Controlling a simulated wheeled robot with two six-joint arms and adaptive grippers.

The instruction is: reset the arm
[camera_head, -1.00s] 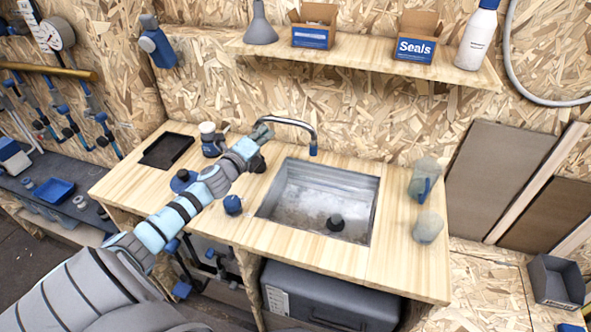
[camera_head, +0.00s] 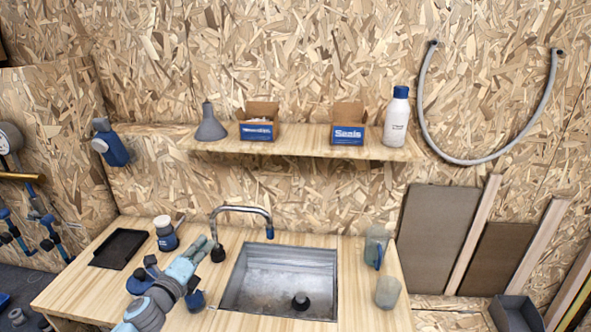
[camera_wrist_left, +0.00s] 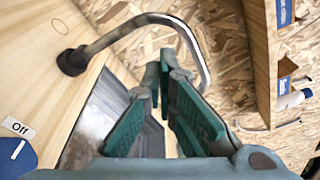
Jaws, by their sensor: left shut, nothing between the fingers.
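My left arm comes in from the lower left in the head view. Its gripper (camera_head: 207,243) is above the wooden counter (camera_head: 215,321), left of the sink (camera_head: 231,296) and close to the tap (camera_head: 243,208). In the left wrist view the green fingers (camera_wrist_left: 160,72) meet near their tips, with nothing between them. There the curved tap (camera_wrist_left: 188,40) passes behind the fingertips, and I cannot tell how near it is. A blue knob marked "Off" (camera_wrist_left: 18,156) shows at lower left. My right gripper is not in view.
A black tray (camera_head: 119,249) and a blue-and-white bottle (camera_head: 165,236) are left of the arm. Two cloudy containers (camera_head: 376,246) (camera_head: 387,292) stand right of the sink. Above, a shelf (camera_head: 300,148) holds a funnel (camera_head: 210,125), boxes (camera_head: 347,124) and a white bottle (camera_head: 397,120).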

